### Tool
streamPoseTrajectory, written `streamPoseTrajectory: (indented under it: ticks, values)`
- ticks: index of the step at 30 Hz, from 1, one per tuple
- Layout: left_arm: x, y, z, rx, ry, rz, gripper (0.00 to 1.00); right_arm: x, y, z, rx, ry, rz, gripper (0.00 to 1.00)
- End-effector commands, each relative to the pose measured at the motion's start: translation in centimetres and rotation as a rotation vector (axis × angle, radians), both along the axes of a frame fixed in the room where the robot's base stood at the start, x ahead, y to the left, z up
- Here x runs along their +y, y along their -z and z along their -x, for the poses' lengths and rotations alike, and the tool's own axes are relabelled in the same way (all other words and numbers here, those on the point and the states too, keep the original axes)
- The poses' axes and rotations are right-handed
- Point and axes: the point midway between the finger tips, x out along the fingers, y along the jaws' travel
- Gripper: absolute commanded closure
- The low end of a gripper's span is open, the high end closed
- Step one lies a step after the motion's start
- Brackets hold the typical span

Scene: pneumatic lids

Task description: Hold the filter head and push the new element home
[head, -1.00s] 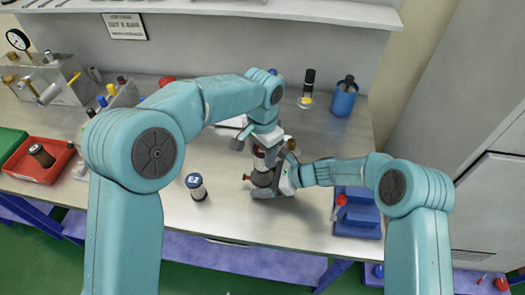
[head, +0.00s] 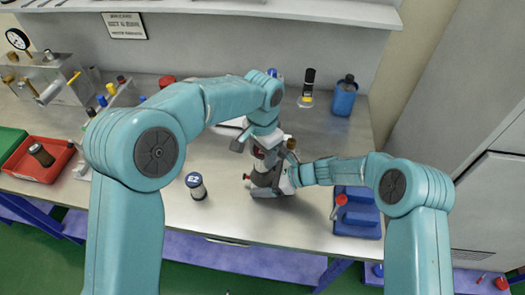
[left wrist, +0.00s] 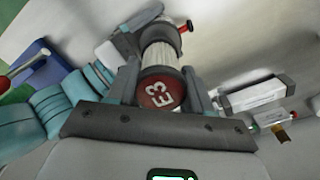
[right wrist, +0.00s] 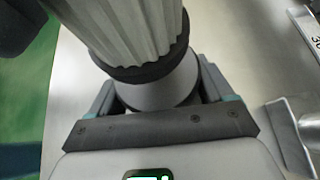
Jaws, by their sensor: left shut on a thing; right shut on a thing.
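The new element, a pale pleated cylinder with a red end cap marked E3 (left wrist: 162,95), is between the fingers of my left gripper (left wrist: 160,92). Its pleats (right wrist: 130,30) rise above the grey filter head (right wrist: 165,85) in the right wrist view. A dark ring at the pleats' lower end meets the filter head; how deep the element sits is hidden. My right gripper (right wrist: 160,95) is shut on the filter head. In the head view, my left gripper (head: 262,148) is directly above my right gripper (head: 281,180), and both partly hide the parts.
A blue-capped element (head: 196,186) stands on the bench to the left. A dark element (head: 41,155) lies in a red tray (head: 22,172).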

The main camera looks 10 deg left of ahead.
Motion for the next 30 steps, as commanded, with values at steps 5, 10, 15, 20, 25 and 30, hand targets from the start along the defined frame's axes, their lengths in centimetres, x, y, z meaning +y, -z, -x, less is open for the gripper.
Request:
streamPoseTrajectory:
  ticks: [5,10,15,20,25,30]
  values:
    - [0.0,0.5,0.0,0.000,0.000,0.000,0.79,0.0,0.4,0.3,0.006,-0.004,0.005,0.46]
    - [0.0,0.8,0.0,-0.001,0.000,0.001,0.79,0.0,0.4,0.3,0.005,-0.003,0.004,0.46]
    - [0.0,1.2,0.0,0.001,-0.001,0.001,0.79,0.0,0.4,0.2,0.005,-0.003,0.004,0.46]
    - [0.0,1.6,0.1,0.002,0.000,0.001,0.79,0.0,0.3,0.2,0.005,-0.003,0.004,0.46]
    - [-0.1,2.0,0.0,0.000,-0.001,0.002,0.79,0.0,0.3,0.2,0.005,-0.003,0.004,0.46]
    - [-0.1,2.4,0.0,0.000,-0.001,0.002,0.79,0.0,0.3,0.2,0.005,-0.003,0.004,0.46]
